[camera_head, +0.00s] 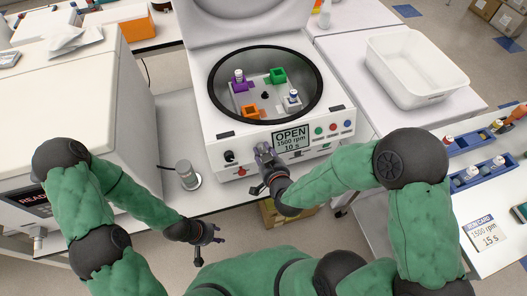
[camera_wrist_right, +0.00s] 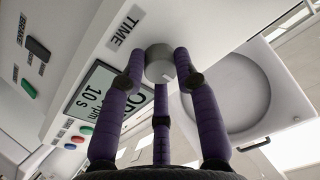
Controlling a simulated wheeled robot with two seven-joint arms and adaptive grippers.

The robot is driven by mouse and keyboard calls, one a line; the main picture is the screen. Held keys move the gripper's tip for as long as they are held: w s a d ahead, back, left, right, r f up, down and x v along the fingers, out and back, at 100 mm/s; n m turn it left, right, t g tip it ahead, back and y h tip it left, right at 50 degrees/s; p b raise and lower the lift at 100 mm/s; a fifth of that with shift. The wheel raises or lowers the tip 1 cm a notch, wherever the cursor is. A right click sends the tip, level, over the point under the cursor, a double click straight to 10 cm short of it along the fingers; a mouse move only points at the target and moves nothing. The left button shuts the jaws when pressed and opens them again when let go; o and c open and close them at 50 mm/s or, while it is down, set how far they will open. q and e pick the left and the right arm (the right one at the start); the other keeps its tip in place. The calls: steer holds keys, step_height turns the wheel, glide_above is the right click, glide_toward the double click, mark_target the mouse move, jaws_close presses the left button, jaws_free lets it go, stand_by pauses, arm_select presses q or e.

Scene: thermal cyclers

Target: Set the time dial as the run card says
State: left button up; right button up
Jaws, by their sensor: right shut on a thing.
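The centrifuge (camera_head: 215,125) stands with its lid up. Its display (camera_head: 291,138) reads OPEN, 1500 rpm, 10 s; it also shows, partly covered, in the right wrist view (camera_wrist_right: 88,96). The run card (camera_head: 484,232) at the right reads 1500 rpm, 15 s. My right gripper (camera_head: 265,152) is at the front panel, left of the display. In the right wrist view its purple fingers (camera_wrist_right: 160,75) are shut around the grey time dial (camera_wrist_right: 158,58), beside the TIME label (camera_wrist_right: 125,27). In the head view the gripper hides the dial. My left gripper (camera_head: 209,240) is open and empty, low in front of the bench.
The rotor bowl (camera_head: 265,85) holds purple, green, orange and grey holders, two with tubes. Coloured buttons (camera_head: 332,127) sit right of the display. A black knob (camera_head: 229,156) and a grey cylinder (camera_head: 187,174) are to the left. A white bin (camera_head: 415,70) and blue tube racks (camera_head: 477,175) stand right.

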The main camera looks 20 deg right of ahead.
steer(key=shift+f, duration=0.1)
jaws_close()
steer(key=shift+s, duration=0.1)
steer(key=m+b, duration=0.1)
steer(key=m, duration=0.1)
steer(key=m+b, duration=0.1)
steer(key=m, duration=0.1)
steer(key=shift+a+f+m, duration=0.15)
steer(key=shift+m, duration=0.25)
steer(key=m+b, duration=0.1)
steer(key=m, duration=0.2)
steer(key=shift+m+h+b, duration=0.3)
steer(key=shift+m, duration=0.1)
steer(key=shift+a+m+b, duration=0.1)
steer(key=shift+m+b, duration=0.65)
steer(key=shift+m, duration=0.95)
